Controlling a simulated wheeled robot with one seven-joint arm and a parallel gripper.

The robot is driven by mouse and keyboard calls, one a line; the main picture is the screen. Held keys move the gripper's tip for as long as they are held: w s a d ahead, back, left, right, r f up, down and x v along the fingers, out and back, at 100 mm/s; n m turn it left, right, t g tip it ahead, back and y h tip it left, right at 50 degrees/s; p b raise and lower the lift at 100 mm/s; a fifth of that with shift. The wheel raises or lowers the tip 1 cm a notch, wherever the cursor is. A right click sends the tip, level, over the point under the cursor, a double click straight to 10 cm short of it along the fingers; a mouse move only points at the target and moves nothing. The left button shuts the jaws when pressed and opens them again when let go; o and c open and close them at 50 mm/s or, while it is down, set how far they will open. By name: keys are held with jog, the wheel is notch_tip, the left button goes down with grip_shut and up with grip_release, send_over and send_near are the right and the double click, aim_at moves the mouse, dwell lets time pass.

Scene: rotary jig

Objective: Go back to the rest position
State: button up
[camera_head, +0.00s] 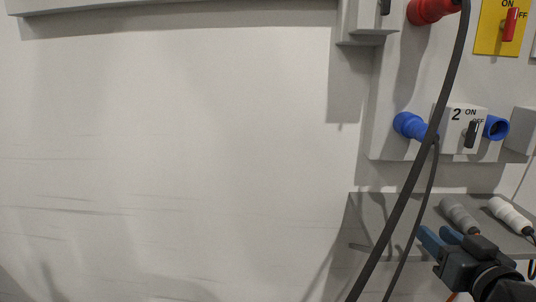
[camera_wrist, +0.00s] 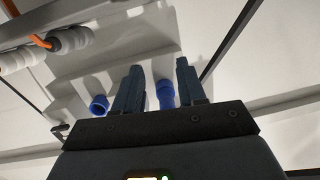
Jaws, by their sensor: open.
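My gripper (camera_head: 440,238) is at the lower right of the head view, in front of a grey shelf (camera_head: 375,212). Its two blue-grey fingers are apart, with nothing seen between them. In the wrist view my gripper (camera_wrist: 157,84) points toward the panel, its fingers open. A blue plug (camera_wrist: 165,95) shows beyond the gap between the fingers, apart from them as far as I can tell. A blue socket (camera_wrist: 98,106) shows left of the fingers.
A box marked 2 (camera_head: 458,125) carries a black switch (camera_head: 471,134). A red plug (camera_head: 430,10) and a yellow plate with a red switch (camera_head: 510,24) are above. Black cables (camera_head: 425,150) hang left of my gripper. Grey (camera_head: 459,214) and white connectors (camera_head: 509,214) lie on the shelf.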

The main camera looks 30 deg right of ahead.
jog(key=s+a+f+n+y, duration=0.1)
jog(key=s+a+f+y, duration=0.1)
jog(key=s+a+f, duration=0.45)
jog(key=s+a+f+n+y, duration=0.1)
jog(key=s+a+f, duration=0.25)
jog(key=a, duration=0.65)
jog(key=s+a+n+y, duration=0.4)
jog(key=s+a, duration=0.5)
jog(key=s, duration=0.4)
jog(key=shift+s+a+r+y, duration=0.2)
jog(key=shift+s+y, duration=0.1)
